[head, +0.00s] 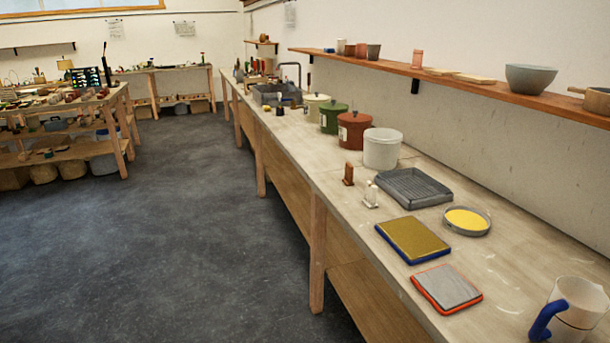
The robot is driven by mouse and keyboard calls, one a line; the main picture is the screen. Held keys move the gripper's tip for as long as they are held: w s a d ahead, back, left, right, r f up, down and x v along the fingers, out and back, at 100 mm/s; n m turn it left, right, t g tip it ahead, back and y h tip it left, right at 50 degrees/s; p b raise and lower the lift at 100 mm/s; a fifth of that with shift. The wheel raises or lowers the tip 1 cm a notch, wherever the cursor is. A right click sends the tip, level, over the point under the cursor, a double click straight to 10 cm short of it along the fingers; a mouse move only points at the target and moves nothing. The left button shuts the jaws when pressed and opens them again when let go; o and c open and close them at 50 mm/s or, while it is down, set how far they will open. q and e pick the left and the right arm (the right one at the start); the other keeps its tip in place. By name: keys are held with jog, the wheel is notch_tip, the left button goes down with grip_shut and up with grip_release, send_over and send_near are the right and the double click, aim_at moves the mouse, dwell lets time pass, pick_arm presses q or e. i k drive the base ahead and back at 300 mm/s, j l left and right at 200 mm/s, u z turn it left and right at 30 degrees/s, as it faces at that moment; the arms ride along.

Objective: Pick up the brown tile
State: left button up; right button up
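A small reddish-brown upright piece (348,173), which looks like a standing test tile, is near the front edge of the long bench (330,190). A similar white upright piece (370,195) stands just nearer to me. A flat yellow-brown slab with a blue edge (412,239) lies further forward, and a grey slab with a red-orange edge (446,289) lies nearer still. Neither of my grippers is in view.
A grey ribbed tray (411,188), a round dish of yellow material (467,220) and a white bucket (382,149) stand behind the small pieces. A white jug with a blue handle (570,311) is at lower right. A shelf (460,76) runs above. The floor (170,230) is clear.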

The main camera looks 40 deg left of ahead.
aim_at(348, 179)
jog(key=u, duration=1.1)
jog(key=z, duration=1.3)
jog(key=u, duration=1.3)
jog(key=i+j+z, duration=0.1)
jog(key=i, duration=0.25)
jog(key=i+j+z, duration=0.1)
jog(key=i+j, duration=0.15)
jog(key=i+j+z, duration=0.15)
jog(key=i+j, duration=0.25)
jog(key=i+j+z, duration=0.2)
jog(key=i+j, duration=0.15)
jog(key=j, duration=0.1)
